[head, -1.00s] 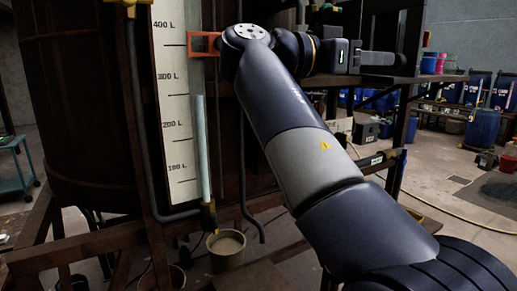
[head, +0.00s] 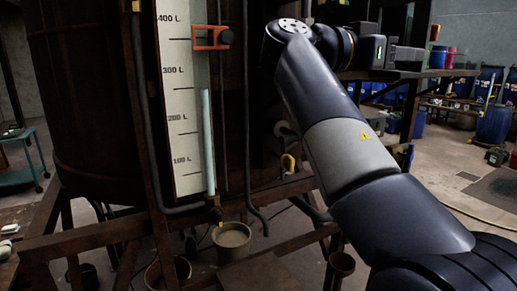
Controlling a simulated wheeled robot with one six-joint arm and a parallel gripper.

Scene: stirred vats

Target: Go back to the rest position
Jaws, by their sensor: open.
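My arm rises from the lower right to a bend beside the vat. From there it runs right to a wrist block with a small green light. My gripper (head: 405,58) is at the far end, over the dark shelf. It is small and dark, and its fingertips are hard to pick out. It is open, with nothing seen in it. The orange clamp (head: 211,38) sits on the gauge, near the line below the 400 L label, clear of my arm. The pale column in the sight tube (head: 207,140) ends near the line below 300 L.
The dark vat (head: 90,100) and its white gauge board (head: 178,120) stand at left. A bucket (head: 231,241) of pale liquid sits under the tube. Cups stand on the shelf (head: 445,73). Blue drums (head: 494,124) stand behind at right, near open floor.

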